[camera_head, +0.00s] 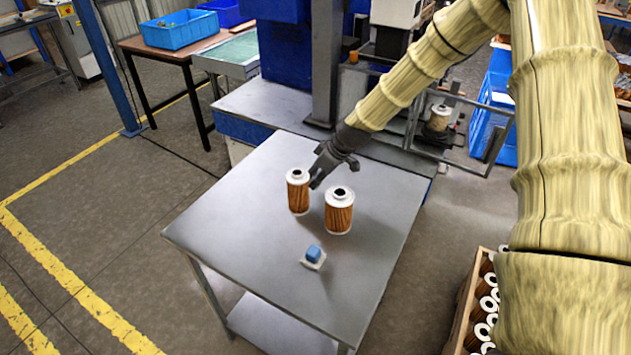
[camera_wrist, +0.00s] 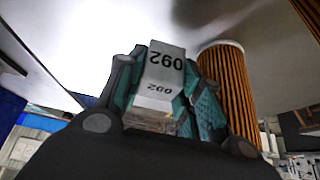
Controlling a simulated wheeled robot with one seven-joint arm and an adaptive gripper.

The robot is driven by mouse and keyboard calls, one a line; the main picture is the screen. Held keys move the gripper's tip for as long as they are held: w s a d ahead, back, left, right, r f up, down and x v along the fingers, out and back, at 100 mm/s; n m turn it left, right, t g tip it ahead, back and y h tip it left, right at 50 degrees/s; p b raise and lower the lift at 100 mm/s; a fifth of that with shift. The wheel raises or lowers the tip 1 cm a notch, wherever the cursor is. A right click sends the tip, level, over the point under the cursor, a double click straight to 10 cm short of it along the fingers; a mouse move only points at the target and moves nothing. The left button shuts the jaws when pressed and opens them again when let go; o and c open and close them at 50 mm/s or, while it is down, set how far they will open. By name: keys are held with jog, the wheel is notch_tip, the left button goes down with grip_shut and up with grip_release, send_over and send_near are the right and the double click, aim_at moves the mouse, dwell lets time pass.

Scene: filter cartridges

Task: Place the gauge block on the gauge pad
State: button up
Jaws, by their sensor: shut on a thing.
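My gripper (camera_head: 318,178) is low over the grey table, between and just behind the two filter cartridges. In the wrist view its teal-padded fingers (camera_wrist: 168,105) are shut on a light grey block (camera_wrist: 166,66) printed with a number like 092, which I take as the gauge block. The block's lower part is hidden between the fingers, and I cannot make the block out in the head view. A small white pad (camera_head: 315,264) lies toward the table's front, with a blue cube (camera_head: 314,252) on it. I cannot tell whether this is the gauge pad.
An orange-pleated cartridge (camera_head: 298,192) stands left of my gripper and a wider one (camera_head: 339,211) stands right of it, both close. One cartridge (camera_wrist: 228,90) fills the right of the wrist view. The table (camera_head: 225,225) is clear at left. A crate of cartridges (camera_head: 462,318) is at lower right.

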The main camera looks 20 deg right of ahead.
jog(key=shift+f+p, duration=0.55)
jog(key=shift+f, duration=0.9)
jog(key=shift+f, duration=0.2)
jog(key=o, duration=0.9)
jog(key=shift+c, duration=0.2)
jog(key=shift+r, duration=0.1)
